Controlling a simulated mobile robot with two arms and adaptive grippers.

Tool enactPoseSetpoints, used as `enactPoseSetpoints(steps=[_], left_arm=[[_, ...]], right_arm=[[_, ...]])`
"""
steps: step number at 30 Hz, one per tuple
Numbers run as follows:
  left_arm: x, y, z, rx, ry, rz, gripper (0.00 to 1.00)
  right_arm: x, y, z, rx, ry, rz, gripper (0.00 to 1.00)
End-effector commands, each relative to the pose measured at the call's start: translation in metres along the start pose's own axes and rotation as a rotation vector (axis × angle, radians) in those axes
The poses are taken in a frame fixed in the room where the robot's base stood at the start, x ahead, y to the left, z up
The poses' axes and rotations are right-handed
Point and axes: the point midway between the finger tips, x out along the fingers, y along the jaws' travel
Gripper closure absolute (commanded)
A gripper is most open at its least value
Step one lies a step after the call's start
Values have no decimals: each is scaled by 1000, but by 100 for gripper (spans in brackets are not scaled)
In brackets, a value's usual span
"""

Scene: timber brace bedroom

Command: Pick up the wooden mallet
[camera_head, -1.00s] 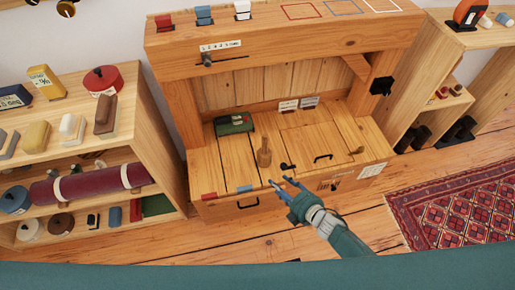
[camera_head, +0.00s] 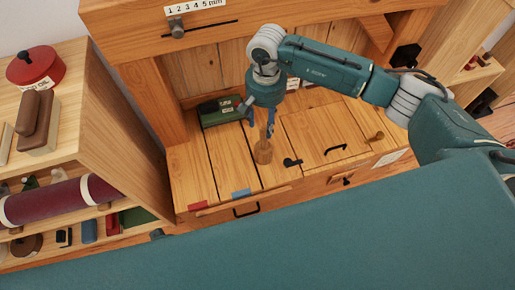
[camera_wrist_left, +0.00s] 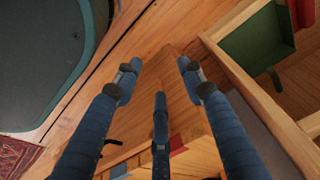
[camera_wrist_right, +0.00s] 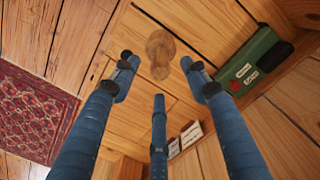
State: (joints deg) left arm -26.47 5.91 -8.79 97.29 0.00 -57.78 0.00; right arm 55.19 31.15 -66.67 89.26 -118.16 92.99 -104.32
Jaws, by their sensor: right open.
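The wooden mallet (camera_head: 263,153) stands upright on the plank top of the bench, in the middle of the head view. My right gripper (camera_head: 261,128) points down just above it and partly hides its upper part. In the right wrist view the mallet (camera_wrist_right: 160,52) shows beyond the open, spread fingers (camera_wrist_right: 159,78). Nothing is held, and I cannot tell whether a finger touches it. In the left wrist view my left gripper (camera_wrist_left: 157,82) has its fingers spread and empty, low by the bench front and the shelf.
A dark green box (camera_head: 221,113) lies behind and left of the mallet. A shelf unit (camera_head: 120,120) with a red lidded pot (camera_head: 36,67) stands left.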

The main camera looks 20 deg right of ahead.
Motion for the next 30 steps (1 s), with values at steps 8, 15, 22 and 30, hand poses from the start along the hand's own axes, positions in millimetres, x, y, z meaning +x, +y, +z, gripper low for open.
enactPoseSetpoints(steps=[8, 15, 22, 30], left_arm=[[-9, -1, -11, -2, 13, -2, 60], [-20, -2, -17, -3, 21, -3, 60], [-30, -2, -22, -4, 26, -4, 60], [-46, -3, -28, -6, 35, -5, 60]], right_arm=[[20, 5, -5, -25, 23, 22, 55], [53, 6, -5, -23, 19, 22, 55], [79, 5, -5, -23, 20, 21, 55], [118, 2, -5, -21, 19, 21, 55]])
